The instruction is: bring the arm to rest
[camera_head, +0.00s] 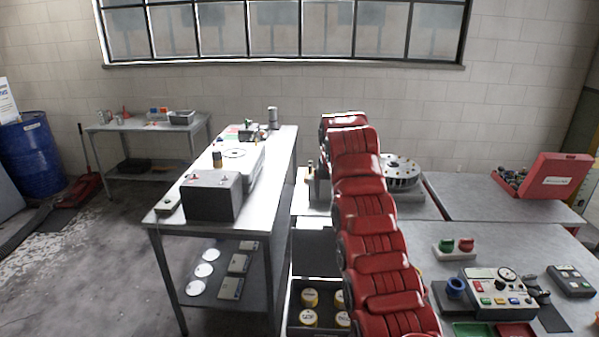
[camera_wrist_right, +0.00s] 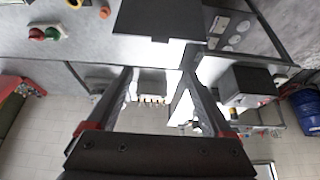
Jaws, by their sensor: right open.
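My right arm (camera_head: 372,230), red and segmented, rises from the bottom right of the head view and reaches away over the gap between the benches. Its far end is beside the long bench, and its gripper cannot be made out there. In the right wrist view my right gripper (camera_wrist_right: 157,72) shows two dark fingers spread apart with nothing between them. That view is upside down, with the wall at the bottom. My left arm and gripper are not in view.
The long metal bench (camera_head: 268,180) left of the arm carries a dark box (camera_head: 212,196). Right of the arm stand a round slotted device (camera_head: 400,172), a control box (camera_head: 497,292) and an open red case (camera_head: 548,178). Floor at left is mostly clear.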

